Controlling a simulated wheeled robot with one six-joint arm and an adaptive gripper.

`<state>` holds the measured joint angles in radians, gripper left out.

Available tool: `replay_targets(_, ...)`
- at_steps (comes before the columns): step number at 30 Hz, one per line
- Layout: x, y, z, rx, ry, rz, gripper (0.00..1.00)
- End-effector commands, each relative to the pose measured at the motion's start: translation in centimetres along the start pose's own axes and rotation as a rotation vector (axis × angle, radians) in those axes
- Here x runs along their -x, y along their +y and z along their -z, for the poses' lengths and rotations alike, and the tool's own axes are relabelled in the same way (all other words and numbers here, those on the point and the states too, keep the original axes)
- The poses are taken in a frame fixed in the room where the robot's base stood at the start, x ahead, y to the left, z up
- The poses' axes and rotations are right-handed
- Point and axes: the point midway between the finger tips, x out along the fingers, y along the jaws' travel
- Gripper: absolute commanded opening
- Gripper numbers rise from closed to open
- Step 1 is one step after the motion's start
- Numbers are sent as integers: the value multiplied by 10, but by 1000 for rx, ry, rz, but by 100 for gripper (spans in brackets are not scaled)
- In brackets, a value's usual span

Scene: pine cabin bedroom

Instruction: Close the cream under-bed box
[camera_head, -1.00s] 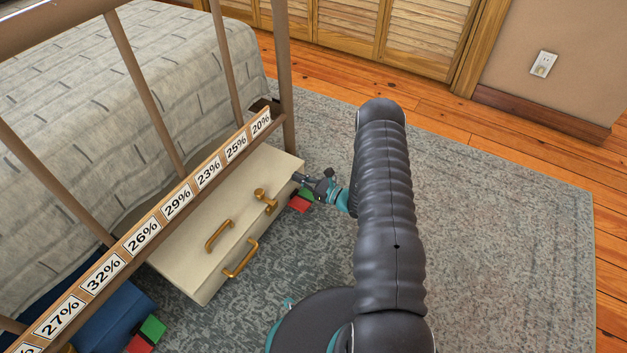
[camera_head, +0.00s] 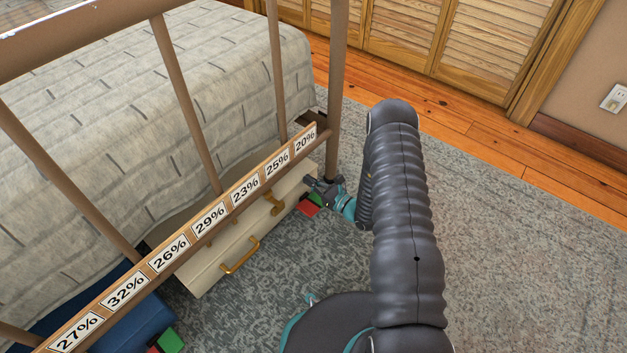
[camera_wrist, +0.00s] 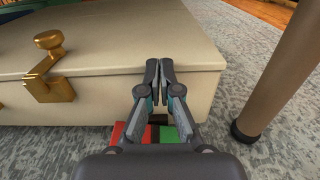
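The cream under-bed box (camera_head: 202,271) sits on the rug at the bed's side, partly under the bed and partly hidden by the slanted rail. It has brass handles (camera_head: 240,257) and a brass latch with a knob (camera_wrist: 50,68). My gripper (camera_head: 314,183) is at the box's right end. In the wrist view the two fingers of my gripper (camera_wrist: 159,70) are together with nothing between them. Their tips are against or very close to the cream face (camera_wrist: 100,102); exact contact cannot be told.
A brown post (camera_wrist: 278,80) stands close right of my gripper. The rail with percentage labels (camera_head: 190,236) crosses above the box. A blue box (camera_head: 120,312) lies at lower left. Red and green tabs (camera_head: 309,207) show below my gripper. Open rug (camera_head: 520,240) lies to the right.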

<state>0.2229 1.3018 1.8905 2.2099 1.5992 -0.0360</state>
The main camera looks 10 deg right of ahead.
Motion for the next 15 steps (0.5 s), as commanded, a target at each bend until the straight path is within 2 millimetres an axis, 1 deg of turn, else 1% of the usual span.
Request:
replay_targets(1,-6,0,-2,9,-4,-7,0)
replay_targets(8,-8,3,-2,11,-4,-13,0)
replay_targets(11,-2,2,-2,11,-4,-14,0)
replay_targets(14,10,0,-1,6,-3,-10,0)
replay_targets(15,18,-2,-1,4,-2,-7,0)
